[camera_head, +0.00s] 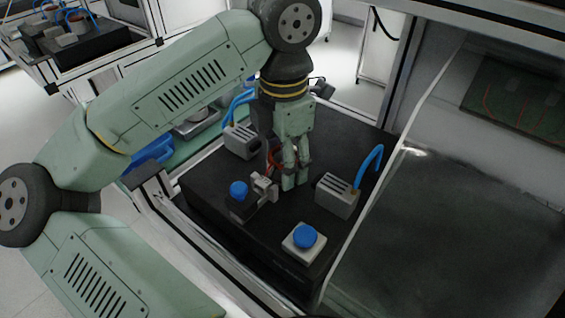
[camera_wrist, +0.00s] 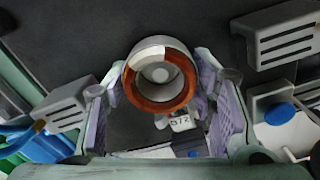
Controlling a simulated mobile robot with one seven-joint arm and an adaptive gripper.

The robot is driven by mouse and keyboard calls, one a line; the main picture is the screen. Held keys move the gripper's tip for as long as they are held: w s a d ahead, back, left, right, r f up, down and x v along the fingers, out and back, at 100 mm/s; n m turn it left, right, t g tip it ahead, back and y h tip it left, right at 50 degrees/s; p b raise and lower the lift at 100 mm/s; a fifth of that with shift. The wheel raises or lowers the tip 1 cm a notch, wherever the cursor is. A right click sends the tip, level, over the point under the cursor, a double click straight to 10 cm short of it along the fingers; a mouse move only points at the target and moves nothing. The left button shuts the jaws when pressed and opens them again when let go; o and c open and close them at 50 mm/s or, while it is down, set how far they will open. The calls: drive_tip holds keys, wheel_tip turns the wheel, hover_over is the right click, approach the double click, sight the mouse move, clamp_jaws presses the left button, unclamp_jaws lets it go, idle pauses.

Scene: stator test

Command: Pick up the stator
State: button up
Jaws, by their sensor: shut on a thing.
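The stator (camera_wrist: 160,78) is a short round part with a copper-coloured winding and a pale grey and white core. In the wrist view it sits between the two purple-padded fingers of my gripper (camera_wrist: 162,92), which is shut on it. In the head view my gripper (camera_head: 290,172) points down over the black test bench, and only a reddish bit of the stator (camera_head: 273,158) shows beside the fingers. I cannot tell whether the stator touches the bench or is held just above it.
The black bench (camera_head: 220,212) carries two grey slotted blocks with blue hoses, one at the back left (camera_head: 241,141) and one at the right (camera_head: 337,196). A small clamp device with a blue knob (camera_head: 238,188) stands close left of my gripper. A blue button (camera_head: 304,236) is in front.

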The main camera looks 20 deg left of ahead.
drive_tip(key=c, duration=0.9)
